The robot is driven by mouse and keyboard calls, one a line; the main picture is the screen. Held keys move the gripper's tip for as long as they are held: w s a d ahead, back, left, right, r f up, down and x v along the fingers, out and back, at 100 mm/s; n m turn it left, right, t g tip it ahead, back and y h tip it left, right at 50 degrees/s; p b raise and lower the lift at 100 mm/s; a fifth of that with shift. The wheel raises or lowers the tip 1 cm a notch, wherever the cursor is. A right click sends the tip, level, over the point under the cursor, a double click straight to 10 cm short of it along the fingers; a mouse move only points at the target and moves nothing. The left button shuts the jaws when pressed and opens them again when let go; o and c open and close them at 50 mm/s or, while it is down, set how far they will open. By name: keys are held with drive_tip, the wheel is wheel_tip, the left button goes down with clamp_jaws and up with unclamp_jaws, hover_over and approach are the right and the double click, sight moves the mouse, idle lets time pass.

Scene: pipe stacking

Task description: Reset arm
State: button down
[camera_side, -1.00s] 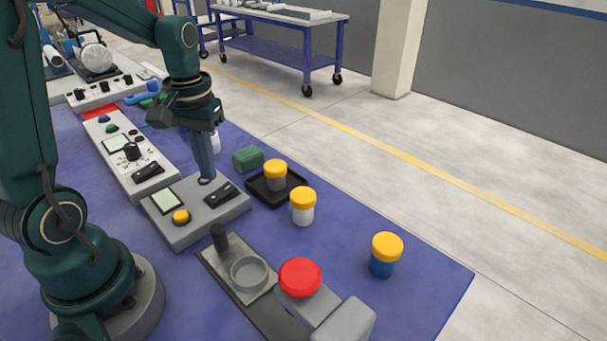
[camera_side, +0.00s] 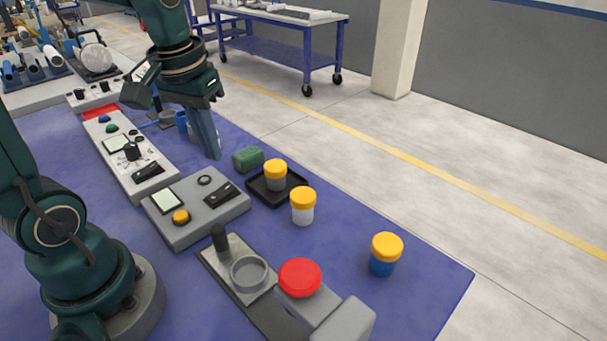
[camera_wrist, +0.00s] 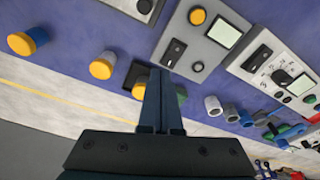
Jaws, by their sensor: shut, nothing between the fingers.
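My gripper (camera_side: 213,155) is shut and empty in the side view. It hangs in the air above the blue mat (camera_side: 330,305), behind the grey control box (camera_side: 205,222) and left of the green block (camera_side: 248,157). In the wrist view my gripper's closed fingers (camera_wrist: 160,78) point towards the mat.
A jar with a yellow cap (camera_side: 275,175) stands on a black tray (camera_side: 258,193). Two more yellow-capped jars, one white (camera_side: 302,210) and one blue (camera_side: 383,262), stand to its right. A fixture with a red top (camera_side: 300,278) is in front. A longer control panel (camera_side: 130,160) lies left.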

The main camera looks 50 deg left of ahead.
drive_tip(key=s+d+r+m+t, duration=0.1)
drive_tip(key=s+d+m+t, duration=0.2)
drive_tip(key=s+d, duration=0.3)
drive_tip(key=shift+s+d+m+t+h, duration=0.3)
drive_tip(key=shift+s+d+m+t, duration=0.1)
drive_tip(key=shift+d+m, duration=0.3)
